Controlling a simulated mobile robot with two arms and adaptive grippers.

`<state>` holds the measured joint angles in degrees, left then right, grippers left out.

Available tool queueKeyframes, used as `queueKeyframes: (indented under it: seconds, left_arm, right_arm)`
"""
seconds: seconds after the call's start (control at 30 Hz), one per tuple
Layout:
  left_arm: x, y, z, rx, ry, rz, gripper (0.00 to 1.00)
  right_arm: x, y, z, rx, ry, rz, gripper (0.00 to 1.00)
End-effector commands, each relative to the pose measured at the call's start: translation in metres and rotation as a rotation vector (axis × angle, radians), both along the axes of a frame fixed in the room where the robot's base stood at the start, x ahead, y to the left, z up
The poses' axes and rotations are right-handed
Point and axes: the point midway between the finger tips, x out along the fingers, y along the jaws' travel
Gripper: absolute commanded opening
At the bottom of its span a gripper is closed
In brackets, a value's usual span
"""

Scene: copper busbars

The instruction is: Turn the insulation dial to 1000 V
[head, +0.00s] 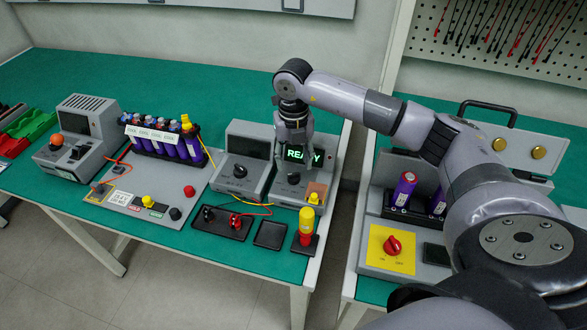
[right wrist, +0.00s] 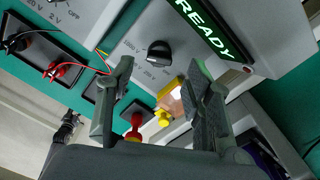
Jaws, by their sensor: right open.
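The insulation tester (head: 318,190) is a grey box with a dark screen reading READY in green, which also shows in the right wrist view (right wrist: 205,25). Its black dial (head: 294,178) sits on the sloped front panel. My right gripper (head: 291,150) is above the dial, in front of the screen. Its two fingers stand apart in the right wrist view (right wrist: 161,72), with nothing between them. My left gripper is not in view.
A similar grey meter with a black knob (head: 240,171) stands just left of the tester. A yellow button (head: 314,198), a red-and-yellow post (head: 306,226) and probe trays (head: 270,235) are at the front. A gap separates this table from the right bench with its red switch (head: 393,246).

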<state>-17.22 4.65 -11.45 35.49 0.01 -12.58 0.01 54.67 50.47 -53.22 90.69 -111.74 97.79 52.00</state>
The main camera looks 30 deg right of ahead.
Motion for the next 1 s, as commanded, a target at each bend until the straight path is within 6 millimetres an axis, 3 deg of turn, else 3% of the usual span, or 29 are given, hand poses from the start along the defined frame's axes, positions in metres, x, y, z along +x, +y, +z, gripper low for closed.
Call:
queueKeyframes:
  seconds: [0.2,0.4,1.0]
  left_arm:
    - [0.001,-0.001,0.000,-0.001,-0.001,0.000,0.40]
    - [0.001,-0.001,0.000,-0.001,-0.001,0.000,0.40]
    - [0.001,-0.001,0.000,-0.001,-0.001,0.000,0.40]
  right_arm:
    - [0.000,0.000,0.046,0.001,-0.004,0.001,0.47]
    - [0.000,0.000,0.068,0.000,-0.002,0.000,0.47]
    - [0.000,0.000,0.072,0.000,0.000,0.000,0.47]
